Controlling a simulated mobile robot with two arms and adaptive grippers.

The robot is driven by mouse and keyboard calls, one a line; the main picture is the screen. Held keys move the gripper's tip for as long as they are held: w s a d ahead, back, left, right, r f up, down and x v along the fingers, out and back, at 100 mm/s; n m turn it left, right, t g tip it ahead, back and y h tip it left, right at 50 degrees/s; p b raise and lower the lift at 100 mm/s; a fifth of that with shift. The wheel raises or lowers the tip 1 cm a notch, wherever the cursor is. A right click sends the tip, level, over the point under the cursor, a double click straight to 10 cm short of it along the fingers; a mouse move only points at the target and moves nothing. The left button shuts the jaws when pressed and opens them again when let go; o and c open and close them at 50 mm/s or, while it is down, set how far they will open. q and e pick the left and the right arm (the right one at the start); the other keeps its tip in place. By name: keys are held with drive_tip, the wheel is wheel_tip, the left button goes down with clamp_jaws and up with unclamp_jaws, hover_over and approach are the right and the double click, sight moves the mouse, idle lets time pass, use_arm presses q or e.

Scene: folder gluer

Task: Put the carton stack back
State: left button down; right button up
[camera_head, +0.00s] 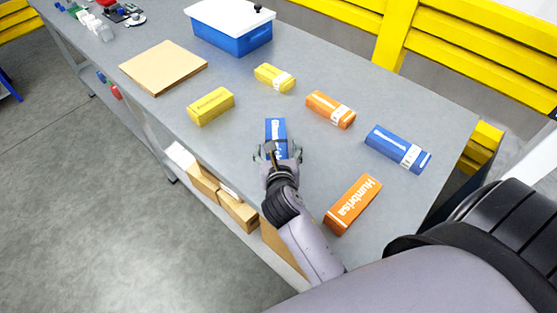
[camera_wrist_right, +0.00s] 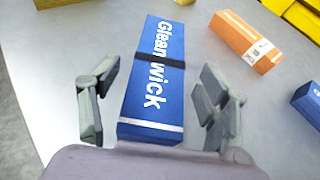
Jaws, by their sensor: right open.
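A blue carton stack (camera_wrist_right: 155,75) with white "Cleanwick" lettering and a dark band around its middle lies on the grey table. In the head view the blue stack (camera_head: 275,128) is partly hidden by my right gripper (camera_head: 277,152). In the wrist view my right gripper (camera_wrist_right: 158,112) is open, with one finger on each side of the stack's near end. Gaps show between the fingers and the carton sides. My left gripper is not in view.
Around it lie yellow cartons (camera_head: 211,106) and (camera_head: 275,78) as a second yellow carton, orange cartons (camera_head: 330,110), and a blue carton (camera_head: 398,149). A lidded blue box (camera_head: 231,30) and a tan board (camera_head: 163,67) stand farther back. Brown boxes (camera_head: 238,211) sit below the table edge.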

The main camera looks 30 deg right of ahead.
drive_tip(key=v, duration=0.7)
drive_tip(key=shift+s+a+r, duration=0.1)
drive_tip(key=shift+s+r, duration=0.05)
drive_tip(key=shift+s, duration=0.15)
